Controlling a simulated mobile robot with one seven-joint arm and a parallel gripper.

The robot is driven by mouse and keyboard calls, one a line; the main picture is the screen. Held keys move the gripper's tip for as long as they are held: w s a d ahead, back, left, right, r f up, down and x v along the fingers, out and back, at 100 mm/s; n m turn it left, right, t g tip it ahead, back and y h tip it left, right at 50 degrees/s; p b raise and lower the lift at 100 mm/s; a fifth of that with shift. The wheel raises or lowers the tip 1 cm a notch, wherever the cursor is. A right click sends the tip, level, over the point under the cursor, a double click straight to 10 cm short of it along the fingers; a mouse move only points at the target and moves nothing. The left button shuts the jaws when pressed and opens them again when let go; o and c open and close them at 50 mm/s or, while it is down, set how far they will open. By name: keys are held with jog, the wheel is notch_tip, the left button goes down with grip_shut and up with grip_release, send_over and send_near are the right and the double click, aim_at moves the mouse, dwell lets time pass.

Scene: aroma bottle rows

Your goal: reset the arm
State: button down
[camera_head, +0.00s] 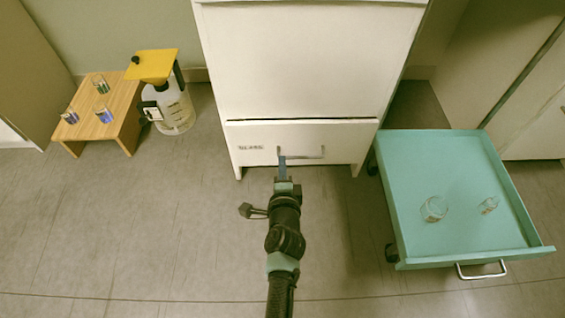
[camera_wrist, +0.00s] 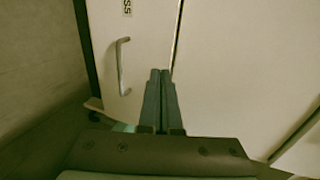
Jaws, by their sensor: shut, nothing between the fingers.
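My arm reaches forward from the bottom middle of the head view. My gripper (camera_head: 282,160) is at its far end, in front of the white cabinet's bottom drawer (camera_head: 345,143). In the wrist view my gripper (camera_wrist: 160,74) has its two dark fingers together with nothing between them. The drawer's metal handle (camera_wrist: 122,66) is to the left of the fingertips there, apart from them. In the head view the handle (camera_head: 315,155) is partly behind the gripper. The drawer looks shut.
A low wooden table (camera_head: 121,97) with three small glass vessels stands at the left. A teal drawer cart (camera_head: 455,185) at the right holds two glass vessels. The floor (camera_head: 150,230) at lower left is clear.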

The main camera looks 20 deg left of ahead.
jog(key=shift+s+d+r, duration=0.15)
jog(key=shift+s, duration=0.4)
jog(key=w+d+r+n+t+p, duration=0.1)
jog(key=w+r+n+t+p, duration=0.15)
jog(key=r, duration=1.15)
jog(key=w+d+r+n+t+p, duration=0.1)
jog(key=r+n+t+p, duration=0.15)
jog(key=r, duration=1.05)
jog(key=w+d+r+n+t+p, duration=0.1)
jog(key=w+r+n+p, duration=0.15)
jog(key=r, duration=1.15)
jog(key=s+d+r+n+t+h+p, duration=0.1)
jog(key=s+d+r+n+t+p, duration=0.15)
jog(key=s+r, duration=0.75)
jog(key=s+d+r+n+t+h+p, duration=0.2)
jog(key=s+d+r+t, duration=0.15)
jog(key=r, duration=1.25)
jog(key=s+d+r+n+t+h+p, duration=0.1)
jog(key=s+d+r+n+t+p, duration=0.15)
jog(key=s+r, duration=0.7)
notch_tip(320, 180, up, 40)
jog(key=w+p, duration=0.2)
jog(key=p, duration=3.4)
jog(key=shift+w+a+r+g+p, duration=0.15)
jog(key=shift+w+a+g+p, duration=0.05)
jog(key=shift+a+g+p, duration=0.2)
